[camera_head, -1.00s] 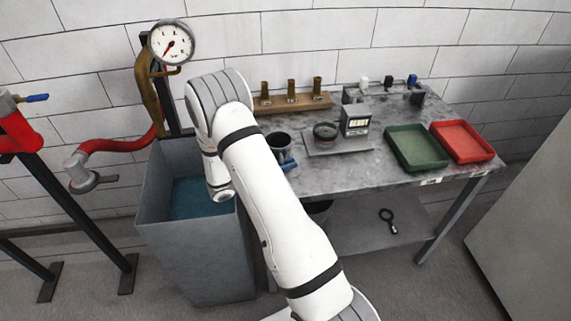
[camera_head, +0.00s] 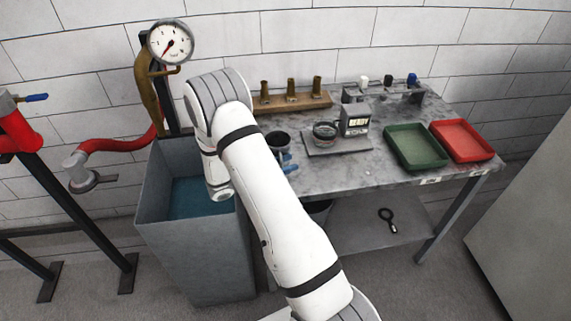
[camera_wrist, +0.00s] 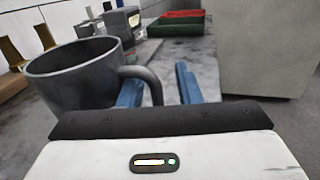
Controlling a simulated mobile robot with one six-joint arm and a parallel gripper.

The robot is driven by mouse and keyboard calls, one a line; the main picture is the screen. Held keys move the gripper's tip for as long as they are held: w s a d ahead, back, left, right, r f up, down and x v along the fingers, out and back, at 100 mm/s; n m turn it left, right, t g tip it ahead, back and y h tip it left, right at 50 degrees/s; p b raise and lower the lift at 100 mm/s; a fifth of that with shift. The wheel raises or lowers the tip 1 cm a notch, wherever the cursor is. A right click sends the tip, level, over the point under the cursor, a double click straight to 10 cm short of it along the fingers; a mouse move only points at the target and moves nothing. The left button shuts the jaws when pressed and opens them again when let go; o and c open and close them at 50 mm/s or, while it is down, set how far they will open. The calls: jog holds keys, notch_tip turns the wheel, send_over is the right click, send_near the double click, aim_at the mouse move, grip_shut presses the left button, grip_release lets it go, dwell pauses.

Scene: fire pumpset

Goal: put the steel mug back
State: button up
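The dark grey steel mug (camera_head: 278,139) stands upright at the left end of the grey bench top (camera_head: 340,178). In the wrist view the mug (camera_wrist: 75,78) is close on the left, its handle pointing right towards my gripper. My gripper's two blue fingers (camera_wrist: 158,88) are apart, with the outer bend of the handle seen between them. The left finger overlaps the handle loop; I cannot tell whether they touch. In the head view the blue fingers (camera_head: 287,162) are just right of and in front of the mug, partly hidden by my arm.
A scale (camera_head: 340,140) with a round dish is right of the mug. A wooden rack (camera_head: 292,104) with several brass pieces is behind it. Green (camera_head: 416,147) and red (camera_head: 462,140) trays lie at right. A deep grey bin (camera_head: 195,255) is left of the bench.

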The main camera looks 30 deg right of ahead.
jog(key=a+b, duration=0.2)
jog(key=a, duration=0.9)
jog(key=shift+w+a, duration=0.1)
jog(key=shift+a, duration=0.2)
jog(key=shift+r, duration=0.25)
jog(key=s+a+r+m+t+y, duration=0.1)
jog(key=s+r+m+y, duration=0.7)
jog(key=s, duration=0.3)
jog(key=s+a+r+m+t+y, duration=0.2)
jog(key=s+r+m+y, duration=0.6)
jog(key=s, duration=0.4)
jog(key=shift+m+y, duration=0.8)
jog(key=shift+y, duration=0.2)
